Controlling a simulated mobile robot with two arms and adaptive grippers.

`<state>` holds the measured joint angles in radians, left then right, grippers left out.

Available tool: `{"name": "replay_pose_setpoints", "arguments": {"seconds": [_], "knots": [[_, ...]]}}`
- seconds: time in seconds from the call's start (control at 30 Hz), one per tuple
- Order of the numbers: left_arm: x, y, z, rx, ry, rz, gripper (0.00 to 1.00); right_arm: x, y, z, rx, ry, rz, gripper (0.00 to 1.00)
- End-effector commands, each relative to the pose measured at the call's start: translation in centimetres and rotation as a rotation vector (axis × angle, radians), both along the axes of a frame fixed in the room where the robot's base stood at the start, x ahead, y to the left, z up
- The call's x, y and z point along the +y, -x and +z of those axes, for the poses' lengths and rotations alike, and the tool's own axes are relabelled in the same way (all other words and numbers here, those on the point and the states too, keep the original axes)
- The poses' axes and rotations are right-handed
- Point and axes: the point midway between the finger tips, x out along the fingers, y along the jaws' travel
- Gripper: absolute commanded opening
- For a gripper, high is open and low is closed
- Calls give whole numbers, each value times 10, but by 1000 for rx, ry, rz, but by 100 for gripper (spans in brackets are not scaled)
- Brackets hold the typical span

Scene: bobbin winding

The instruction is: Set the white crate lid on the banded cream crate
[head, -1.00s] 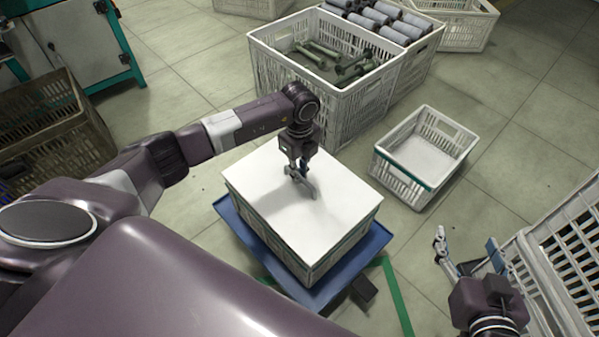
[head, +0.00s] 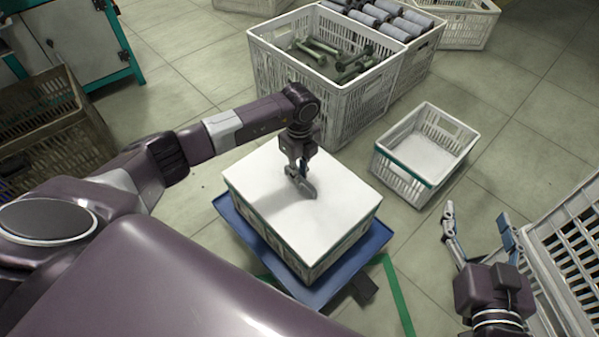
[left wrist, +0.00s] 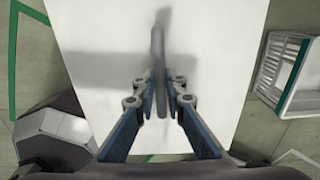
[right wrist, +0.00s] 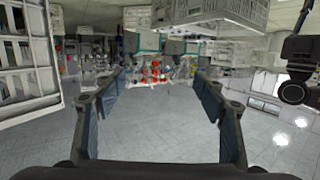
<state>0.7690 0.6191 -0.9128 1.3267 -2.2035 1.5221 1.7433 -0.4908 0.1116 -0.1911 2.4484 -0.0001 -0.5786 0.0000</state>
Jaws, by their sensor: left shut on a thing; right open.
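The white crate lid (head: 335,205) lies flat over the cream crate (head: 322,267), whose banded side walls show only in part beneath it. I see no clear gap between lid and crate, but cannot tell whether it is fully seated. My left gripper (head: 299,176) is above the middle of the lid, shut on its grey handle (left wrist: 158,45); the left wrist view shows the fingers (left wrist: 158,100) on both sides of the handle. My right gripper (head: 478,228) is open and empty at the lower right, apart from the lid.
The cream crate stands on a blue tray (head: 345,277) on the floor. A small green-banded crate (head: 405,187) stands to the right. Larger crates with dark green parts (head: 325,60) and grey rolls (head: 390,20) stand behind. A slatted white crate (head: 575,260) is beside my right gripper.

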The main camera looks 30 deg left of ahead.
Motion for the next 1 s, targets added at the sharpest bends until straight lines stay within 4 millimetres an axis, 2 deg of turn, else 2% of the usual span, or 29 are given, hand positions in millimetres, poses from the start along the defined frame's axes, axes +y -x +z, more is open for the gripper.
{"name": "replay_pose_setpoints", "arguments": {"seconds": [0.5, 0.97, 1.0], "knots": [[0, -1, -7, -2, 1, -1, 0, 6, -6, 24, -102, -26, 9, 65], [0, -1, -6, -2, 1, 0, 0, 6, -7, 25, -106, -27, 9, 65], [0, -1, -6, -2, 1, 0, 14, 6, -7, 25, -105, -26, 9, 65]]}}
